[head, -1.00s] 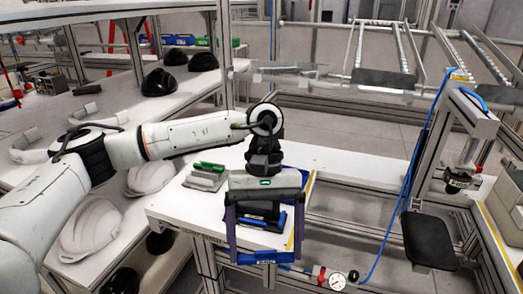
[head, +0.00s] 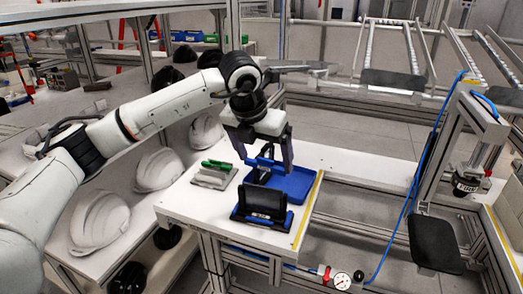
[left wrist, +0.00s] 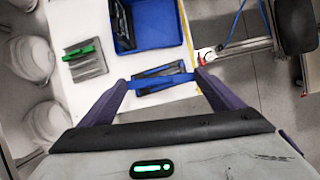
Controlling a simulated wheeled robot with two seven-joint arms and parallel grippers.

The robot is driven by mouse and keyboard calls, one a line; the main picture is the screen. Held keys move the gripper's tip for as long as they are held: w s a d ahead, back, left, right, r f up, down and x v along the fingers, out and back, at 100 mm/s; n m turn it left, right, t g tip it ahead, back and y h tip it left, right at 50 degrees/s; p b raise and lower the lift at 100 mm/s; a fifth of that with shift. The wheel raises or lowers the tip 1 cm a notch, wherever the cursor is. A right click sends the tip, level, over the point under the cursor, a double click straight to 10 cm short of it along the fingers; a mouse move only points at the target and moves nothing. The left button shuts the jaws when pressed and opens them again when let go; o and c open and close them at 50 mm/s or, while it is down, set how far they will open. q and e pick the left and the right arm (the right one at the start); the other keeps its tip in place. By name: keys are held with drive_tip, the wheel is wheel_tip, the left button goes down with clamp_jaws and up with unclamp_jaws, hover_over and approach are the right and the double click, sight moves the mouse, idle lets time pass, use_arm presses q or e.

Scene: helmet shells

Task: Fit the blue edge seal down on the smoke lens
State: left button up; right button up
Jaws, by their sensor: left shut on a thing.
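The blue edge seal (head: 265,163) is a thin blue strip. My left gripper (head: 266,158) is shut on it; in the left wrist view the seal (left wrist: 160,81) spans between the two fingertips. The dark smoke lens (head: 265,199) stands in a black and blue holder (head: 258,221) at the table's front. In the head view the gripper and seal appear behind and above the lens, apart from it. In the left wrist view the seal partly covers the holder (left wrist: 172,94). My right gripper is not in view.
A blue tray (head: 300,187) with dark pieces at its left lies behind the holder. A grey block (head: 210,180) with a green strip (head: 216,164) lies to the left. White helmet shells (head: 100,222) line the left shelf. A press post (head: 440,150) stands at the right.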

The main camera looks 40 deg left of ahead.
sight(261, 167)
use_arm(q)
drive_tip(key=shift+w+a+r+n+y, duration=0.2)
drive_tip(key=shift+a+n, duration=0.1)
drive_tip(key=shift+n, duration=0.2)
drive_tip(key=shift+w+a+r+n+y, duration=0.1)
drive_tip(key=shift+a+r+n+y, duration=0.15)
drive_tip(key=shift+n, duration=0.25)
drive_tip(key=shift+f, duration=0.1)
drive_tip(key=shift+f+b, duration=0.15)
drive_tip(key=shift+b, duration=0.25)
wheel_tip(261, 167, down, 4)
drive_tip(key=b, duration=0.3)
drive_tip(key=shift+f, duration=0.25)
drive_tip(key=shift+f+b, duration=0.4)
drive_tip(key=shift+b, duration=0.15)
idle(0.4)
drive_tip(key=shift+f+b, duration=1.2)
drive_tip(key=shift+f, duration=0.15)
